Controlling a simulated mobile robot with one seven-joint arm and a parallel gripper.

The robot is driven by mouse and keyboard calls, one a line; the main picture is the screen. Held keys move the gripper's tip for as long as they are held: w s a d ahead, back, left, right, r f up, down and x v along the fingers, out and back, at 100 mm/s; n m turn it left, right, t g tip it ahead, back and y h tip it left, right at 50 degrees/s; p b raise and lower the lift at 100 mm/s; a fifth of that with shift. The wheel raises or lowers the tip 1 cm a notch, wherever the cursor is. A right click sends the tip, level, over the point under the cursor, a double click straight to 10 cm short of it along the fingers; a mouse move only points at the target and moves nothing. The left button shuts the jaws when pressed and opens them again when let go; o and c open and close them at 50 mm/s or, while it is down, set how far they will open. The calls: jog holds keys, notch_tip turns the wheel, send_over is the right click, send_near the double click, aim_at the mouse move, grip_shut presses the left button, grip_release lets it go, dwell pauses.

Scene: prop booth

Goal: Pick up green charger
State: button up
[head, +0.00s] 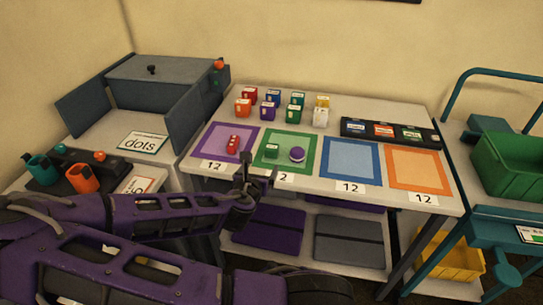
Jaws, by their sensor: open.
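A small green block (272,151) lies on the green-bordered mat (262,163), just left of a round purple piece (297,154). Two more green boxes, one behind (298,99) and one in front (294,114), stand in the group at the back of the table. A teal-green cup-like piece (39,169) sits in a dark holder at the far left. I cannot tell which of these green things is the charger. My gripper (256,178) is open and appears empty, near the table's front edge, in front of the green-bordered mat.
The white table (330,190) also bears purple, blue and orange mats and a dark tray (391,134) with labelled boxes. Red pieces (233,144) lie on the purple mat; the blue mat (351,162) and orange mat (415,170) are empty. A teal cart holds a green crate (512,165) at right.

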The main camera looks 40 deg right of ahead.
jog(key=f+b, duration=0.1)
jog(key=b, duration=0.5)
send_near(270, 152)
jog(key=x, duration=0.4)
jog(key=shift+s+d+r, duration=0.15)
jog(key=shift+s, duration=0.05)
jog(key=shift+b+x, duration=0.45)
jog(key=shift+x, duration=2.75)
jog(key=shift+w, duration=0.15)
grip_shut()
